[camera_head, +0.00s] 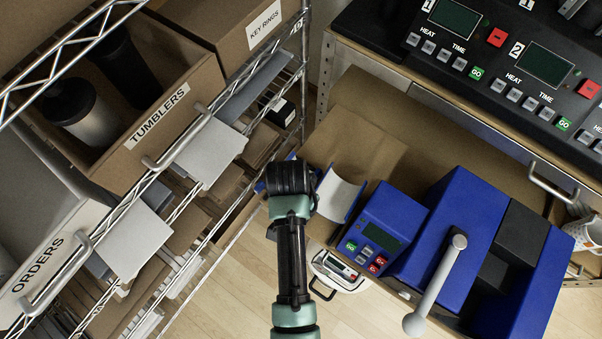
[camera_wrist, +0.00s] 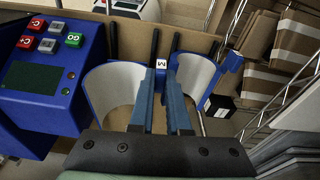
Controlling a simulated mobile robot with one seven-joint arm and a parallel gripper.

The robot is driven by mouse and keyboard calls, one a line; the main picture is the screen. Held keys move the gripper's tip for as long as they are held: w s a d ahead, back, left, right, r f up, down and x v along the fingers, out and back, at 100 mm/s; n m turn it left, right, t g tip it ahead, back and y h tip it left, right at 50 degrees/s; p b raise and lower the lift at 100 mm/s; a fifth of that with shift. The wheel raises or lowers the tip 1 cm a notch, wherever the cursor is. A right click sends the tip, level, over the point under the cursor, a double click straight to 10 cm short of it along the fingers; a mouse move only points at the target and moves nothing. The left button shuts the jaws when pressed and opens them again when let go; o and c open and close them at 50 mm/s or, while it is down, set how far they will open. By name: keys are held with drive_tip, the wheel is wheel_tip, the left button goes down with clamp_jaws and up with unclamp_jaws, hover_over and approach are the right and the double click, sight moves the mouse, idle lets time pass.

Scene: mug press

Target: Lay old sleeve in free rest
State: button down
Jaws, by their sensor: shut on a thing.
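My gripper (camera_wrist: 162,88) is shut, its two fingers close together with a small white M label (camera_wrist: 161,63) showing between the tips. I take the held thing to be the old sleeve, a curved band, silver inside and blue outside. One silver curve (camera_wrist: 112,85) shows left of the fingers and another (camera_wrist: 196,78) right of them; I cannot tell whether they are one piece. In the head view, my gripper (camera_head: 290,165) hides most of this, leaving one silver curve (camera_head: 340,193) at its right. Dark upright posts (camera_wrist: 113,38) stand just behind, perhaps the rest; its free space is not clear.
A blue press (camera_head: 455,240) with a grey lever and a button panel (camera_head: 385,228) stands right of my gripper. A wire shelf with a TUMBLERS box (camera_head: 165,135) is at left. A cardboard-coloured surface (camera_head: 360,130) lies beyond. A white device (camera_head: 338,270) sits below.

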drive_tip(key=shift+s+f+m, duration=0.1)
drive_tip(key=shift+f+m, duration=0.3)
drive_tip(key=shift+f, duration=0.15)
drive_tip(key=shift+s+f+b, duration=0.2)
drive_tip(key=shift+f+b, duration=0.15)
wheel_tip(320, 180, down, 5)
drive_tip(key=b, duration=0.5)
unclamp_jaws()
idle(0.4)
drive_tip(key=shift+r, duration=0.15)
idle(0.4)
drive_tip(key=shift+r+p, duration=3.85)
drive_tip(key=shift+p, duration=0.3)
